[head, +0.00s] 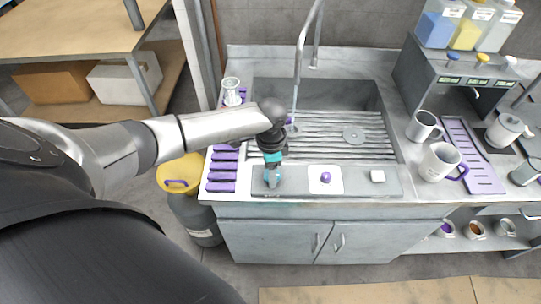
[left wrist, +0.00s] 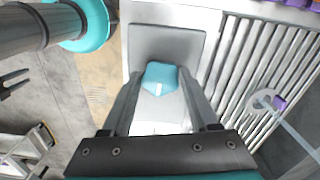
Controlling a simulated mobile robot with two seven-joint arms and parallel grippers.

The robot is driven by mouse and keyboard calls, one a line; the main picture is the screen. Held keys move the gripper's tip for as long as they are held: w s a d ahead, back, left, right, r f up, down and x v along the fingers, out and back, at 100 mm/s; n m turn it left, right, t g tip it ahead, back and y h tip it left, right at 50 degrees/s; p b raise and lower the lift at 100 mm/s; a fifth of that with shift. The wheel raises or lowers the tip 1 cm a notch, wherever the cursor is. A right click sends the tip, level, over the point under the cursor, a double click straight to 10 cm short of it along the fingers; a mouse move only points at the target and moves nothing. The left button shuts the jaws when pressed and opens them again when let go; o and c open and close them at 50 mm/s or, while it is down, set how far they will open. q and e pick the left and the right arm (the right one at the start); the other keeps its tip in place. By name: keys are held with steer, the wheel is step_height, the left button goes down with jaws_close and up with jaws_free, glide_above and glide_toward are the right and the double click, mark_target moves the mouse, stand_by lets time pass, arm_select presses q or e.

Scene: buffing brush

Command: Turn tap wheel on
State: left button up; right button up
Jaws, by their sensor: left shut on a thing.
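A teal tap wheel (left wrist: 161,76) sits on a grey plate at the sink's front left corner. My left gripper (head: 272,178) reaches down over it, and in the left wrist view its two fingers (left wrist: 157,98) are shut on the wheel, one on each side. In the head view my gripper mostly hides the wheel. A second, purple wheel (head: 326,177) stands on a white plate to the right, untouched. The grey tap spout (head: 300,50) rises over the sink (head: 375,100). A thin pale bluish streak, looking like water, runs from it into the basin. My right gripper is not in view.
Purple slotted strips (head: 222,175) and a glass (head: 231,90) line the counter's left edge. A yellow-topped bin (head: 180,173) stands below. Mugs (head: 440,161), a purple tray (head: 470,155) and a dispenser (head: 465,75) stand on the right.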

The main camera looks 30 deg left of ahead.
arm_select(q)
steer(key=shift+r+n+p, duration=0.1)
steer(key=shift+n+p, duration=0.4)
steer(key=shift+n, duration=0.1)
steer(key=o, duration=1.4)
steer(key=shift+c, duration=0.2)
step_height(320, 180, up, 15)
steer(key=p, duration=0.1)
